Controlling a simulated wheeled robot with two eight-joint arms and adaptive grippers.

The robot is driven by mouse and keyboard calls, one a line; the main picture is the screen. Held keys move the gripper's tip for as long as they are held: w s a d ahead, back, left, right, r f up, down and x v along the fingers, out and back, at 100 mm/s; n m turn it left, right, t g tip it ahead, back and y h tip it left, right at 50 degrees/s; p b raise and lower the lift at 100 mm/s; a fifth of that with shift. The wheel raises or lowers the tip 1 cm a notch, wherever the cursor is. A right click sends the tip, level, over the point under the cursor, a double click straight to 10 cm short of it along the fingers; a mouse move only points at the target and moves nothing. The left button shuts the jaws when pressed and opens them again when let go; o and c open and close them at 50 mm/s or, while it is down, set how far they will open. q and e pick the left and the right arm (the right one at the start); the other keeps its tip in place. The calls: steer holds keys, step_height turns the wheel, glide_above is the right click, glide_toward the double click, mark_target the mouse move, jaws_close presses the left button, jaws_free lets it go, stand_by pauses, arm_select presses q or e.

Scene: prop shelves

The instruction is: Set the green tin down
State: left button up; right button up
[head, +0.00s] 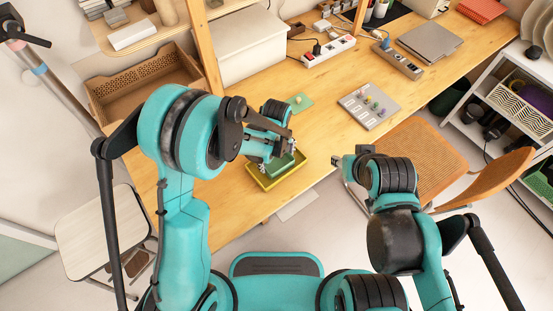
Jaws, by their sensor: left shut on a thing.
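The green tin (283,165) is a small green block-like shape at the table's front edge, partly hidden by my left gripper (281,153). My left gripper is shut on the tin from above. The tin appears over or within a yellow tray (263,186); I cannot tell whether it touches the tray's floor. My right gripper (337,161) is to the right, out past the table's front edge and apart from the tray. It is small and turned so that I cannot see whether its fingers are open.
Power strips (328,50) and a grey laptop (430,43) lie farther back. An orange chair (415,155) stands at right. Bare wood surrounds the tray's left side.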

arm_select(q)
steer(key=o, duration=1)
steer(key=shift+f, duration=0.1)
